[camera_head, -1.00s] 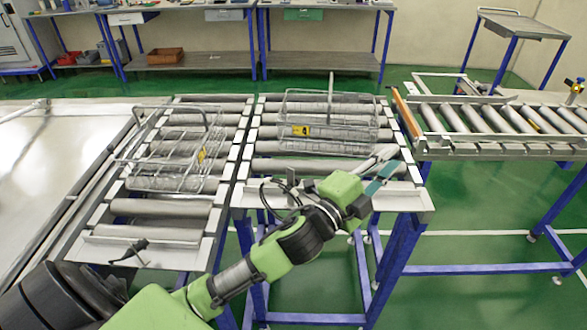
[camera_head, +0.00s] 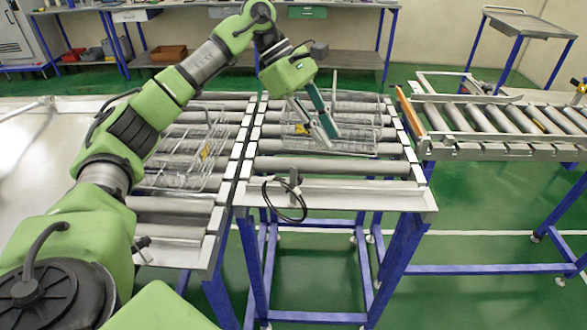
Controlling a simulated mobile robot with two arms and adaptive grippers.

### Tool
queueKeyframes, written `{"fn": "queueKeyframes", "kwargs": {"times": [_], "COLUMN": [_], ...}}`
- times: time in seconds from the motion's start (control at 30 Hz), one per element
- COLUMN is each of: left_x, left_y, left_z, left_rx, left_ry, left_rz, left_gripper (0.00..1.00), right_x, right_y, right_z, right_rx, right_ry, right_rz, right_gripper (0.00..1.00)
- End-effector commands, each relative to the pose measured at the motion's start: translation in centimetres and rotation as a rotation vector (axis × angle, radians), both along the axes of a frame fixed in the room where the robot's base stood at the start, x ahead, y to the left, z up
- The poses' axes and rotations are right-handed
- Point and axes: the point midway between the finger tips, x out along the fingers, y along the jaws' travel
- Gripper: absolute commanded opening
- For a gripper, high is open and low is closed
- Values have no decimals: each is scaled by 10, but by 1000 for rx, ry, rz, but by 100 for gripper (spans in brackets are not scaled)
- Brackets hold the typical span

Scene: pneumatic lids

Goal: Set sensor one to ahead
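A small grey sensor-like device (camera_head: 294,178) with a looped black cable stands at the front end of the middle roller conveyor (camera_head: 335,197). A similar small device (camera_head: 140,244) is at the front of the left conveyor, partly hidden by my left arm. I cannot tell which one is sensor one, or which way either points. My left gripper (camera_head: 318,128) is open, with teal-padded fingers apart, over the wire basket (camera_head: 355,135) on the middle conveyor. It is beyond the middle device; whether it touches the basket is unclear. My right gripper is not in view.
Another wire basket (camera_head: 190,170) lies on the left conveyor, partly behind my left arm. A third roller conveyor (camera_head: 500,118) stands at the right. Workbenches (camera_head: 220,60) line the back. The front rollers of the middle conveyor are clear.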

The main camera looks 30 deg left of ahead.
Motion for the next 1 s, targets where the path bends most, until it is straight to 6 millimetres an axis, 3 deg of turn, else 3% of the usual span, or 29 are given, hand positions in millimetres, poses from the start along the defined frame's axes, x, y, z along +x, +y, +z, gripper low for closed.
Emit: {"fn": "queueKeyframes", "kwargs": {"times": [0.03,0.1,0.2,0.3,0.47,1.0], "left_x": [-7,-19,-33,-39,-41,-42], "left_y": [30,62,91,102,98,57], "left_z": [9,16,23,25,12,-83], "left_rx": [68,140,203,230,236,232], "left_ry": [10,38,70,87,95,94], "left_rz": [1,-5,-8,-10,-14,-14], "left_gripper": [19,19,19,19,19,19], "right_x": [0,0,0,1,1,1], "right_y": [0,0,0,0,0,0], "right_z": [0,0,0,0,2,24], "right_rx": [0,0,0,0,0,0], "right_ry": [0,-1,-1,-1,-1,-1], "right_rz": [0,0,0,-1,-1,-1], "right_gripper": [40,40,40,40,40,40]}}
